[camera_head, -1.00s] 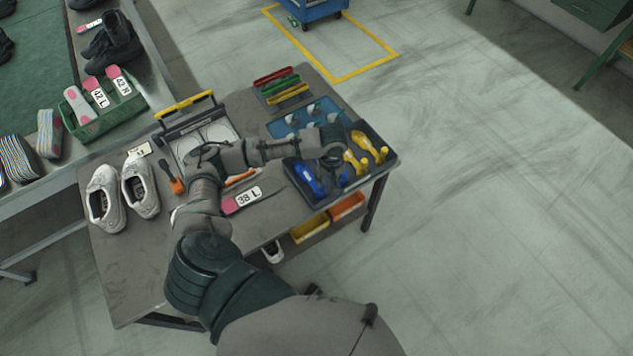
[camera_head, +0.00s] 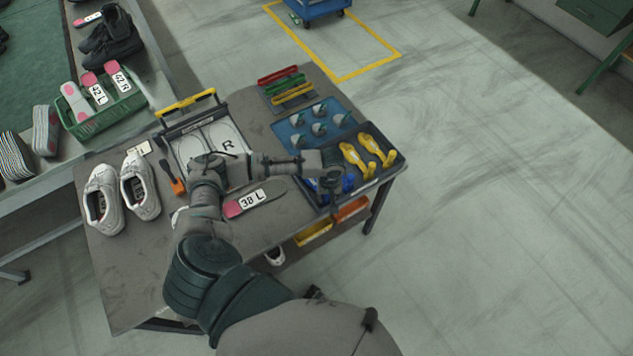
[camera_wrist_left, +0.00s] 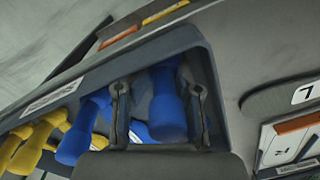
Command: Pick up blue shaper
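The blue shapers lie in the dark tray (camera_head: 392,170) at the right end of the table, mostly hidden by my arm in the head view; a bit of blue shaper (camera_head: 347,183) shows beside the gripper. My left gripper (camera_head: 330,182) is over the tray. In the left wrist view my left gripper (camera_wrist_left: 159,92) is open, with its fingers on either side of one blue shaper (camera_wrist_left: 167,105). I cannot tell whether they touch it. Another blue shaper (camera_wrist_left: 75,143) lies to the left, outside the fingers. My right gripper is not in view.
Yellow shapers (camera_head: 356,160) share the tray. A blue tray (camera_head: 290,134) with several pale pieces is behind it. An insole marked 38 L (camera_head: 255,199), a framed board (camera_head: 226,138), an orange-handled tool (camera_head: 176,185) and white shoes (camera_head: 101,200) are on the table.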

